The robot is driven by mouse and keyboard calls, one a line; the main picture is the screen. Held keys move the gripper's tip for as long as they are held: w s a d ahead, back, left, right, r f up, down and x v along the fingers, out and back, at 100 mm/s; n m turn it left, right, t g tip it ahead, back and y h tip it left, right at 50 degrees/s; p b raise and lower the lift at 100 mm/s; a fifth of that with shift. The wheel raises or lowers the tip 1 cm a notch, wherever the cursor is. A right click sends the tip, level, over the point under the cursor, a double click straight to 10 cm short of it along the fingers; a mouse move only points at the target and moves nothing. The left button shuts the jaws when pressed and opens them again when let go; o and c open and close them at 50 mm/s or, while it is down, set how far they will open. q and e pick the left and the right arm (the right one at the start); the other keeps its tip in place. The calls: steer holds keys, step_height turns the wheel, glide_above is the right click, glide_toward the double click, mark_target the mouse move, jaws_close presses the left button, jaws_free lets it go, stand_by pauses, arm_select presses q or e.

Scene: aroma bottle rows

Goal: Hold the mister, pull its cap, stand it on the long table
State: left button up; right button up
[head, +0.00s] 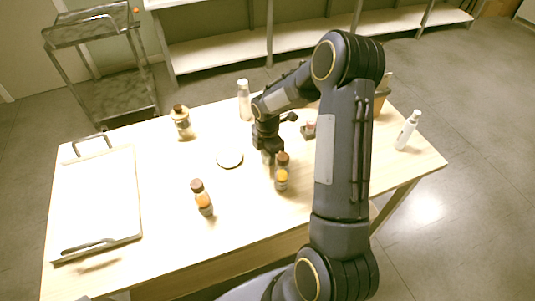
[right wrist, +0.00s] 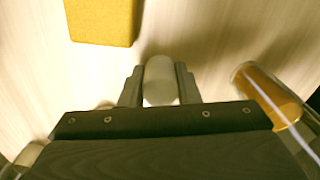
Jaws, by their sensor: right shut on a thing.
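My right gripper (head: 267,156) is low over the middle of the long table (head: 160,240). In the right wrist view its fingers (right wrist: 160,88) are shut on a pale, whitish cylinder (right wrist: 160,72). I cannot tell whether this is the mister or its cap, as the gripper hides much of it. A slim white bottle with a nozzle-like top (head: 407,131) stands near the table's right edge, apart from the gripper. A pale bottle with a white top (head: 244,98) stands at the back. My left gripper is not in view.
An amber bottle (head: 282,174) stands close beside my right gripper; another (head: 202,198) stands front left. A dark-capped bottle (head: 181,122), white disc (head: 229,158) and white board (head: 95,200) are left. A yellow block (right wrist: 100,18) lies near the fingers. The front middle is clear.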

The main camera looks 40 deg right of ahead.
steer(key=shift+f, duration=0.25)
steer(key=shift+f, duration=0.2)
steer(key=o, duration=1.1)
steer(key=shift+r, duration=0.15)
